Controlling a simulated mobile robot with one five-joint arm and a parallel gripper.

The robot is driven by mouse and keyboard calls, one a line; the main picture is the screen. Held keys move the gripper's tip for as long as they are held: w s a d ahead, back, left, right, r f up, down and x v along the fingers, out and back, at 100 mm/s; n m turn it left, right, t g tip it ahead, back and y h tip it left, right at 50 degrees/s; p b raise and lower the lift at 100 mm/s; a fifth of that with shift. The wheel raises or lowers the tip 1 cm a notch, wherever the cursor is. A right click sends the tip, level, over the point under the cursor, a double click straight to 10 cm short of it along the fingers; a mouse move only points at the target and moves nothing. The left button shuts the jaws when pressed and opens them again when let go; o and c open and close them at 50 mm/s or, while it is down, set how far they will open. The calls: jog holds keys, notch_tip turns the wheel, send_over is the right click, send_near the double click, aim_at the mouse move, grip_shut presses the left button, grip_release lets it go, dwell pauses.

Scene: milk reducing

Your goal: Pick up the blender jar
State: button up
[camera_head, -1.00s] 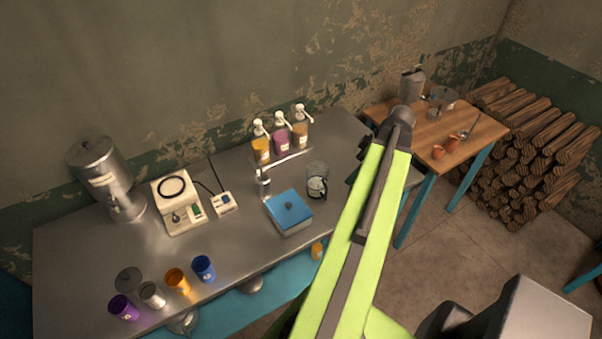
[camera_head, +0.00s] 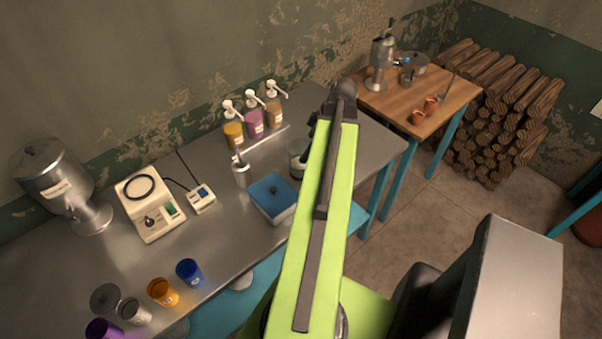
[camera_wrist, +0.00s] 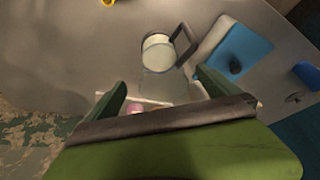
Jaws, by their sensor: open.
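A clear jar with a dark handle (camera_wrist: 160,82), which looks like the blender jar, stands on the metal table in the wrist view. In the head view this jar (camera_head: 297,158) is partly hidden behind my arm. My gripper (camera_wrist: 161,78) is open, with its two green fingers spread on either side of the jar's lower part in the wrist view. I cannot tell how far above or short of the jar they are. Nothing shows held between them.
A blue-lidded box (camera_head: 272,195) stands close to the jar. Several pump bottles (camera_head: 254,122) stand behind it, and a metal canister (camera_head: 240,172) to its left. A cream appliance (camera_head: 150,205) and cups (camera_head: 189,272) are farther left. A wooden table (camera_head: 448,105) is at the right.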

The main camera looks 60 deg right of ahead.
jog(key=b+x, duration=0.7)
jog(key=x, duration=0.2)
jog(key=shift+w+a+f, duration=0.2)
jog(key=shift+w, duration=0.05)
jog(key=shift+r, duration=0.2)
jog(key=c, duration=1.8)
jog(key=shift+r, duration=0.1)
